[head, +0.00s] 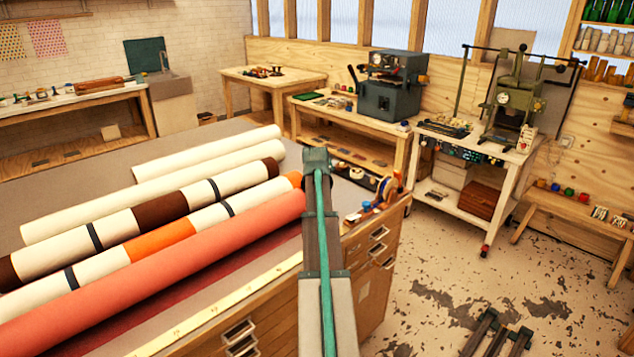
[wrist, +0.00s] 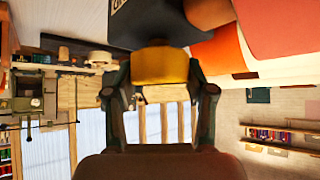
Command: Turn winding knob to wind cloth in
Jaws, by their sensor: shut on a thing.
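In the wrist view, a yellow-gold knob (wrist: 160,68) sits at the end of a dark block (wrist: 158,22) with a piece of white lettering. My gripper (wrist: 158,84) has its two dark fingers on either side of the knob and is shut on it. In the head view, cloth rolls lie side by side on the long table: a coral-red roll (head: 180,262), a cream and orange banded roll (head: 160,244), a cream and brown banded roll (head: 105,233) and plain cream rolls (head: 190,176). I cannot make out the knob or my fingertips in the head view.
The rolls' table has a measuring strip (head: 215,310) and drawers (head: 378,245) along its side. Small tools and a tape reel (head: 392,187) lie at its right corner. Benches with a grey machine (head: 390,95) and a green press (head: 507,103) stand behind.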

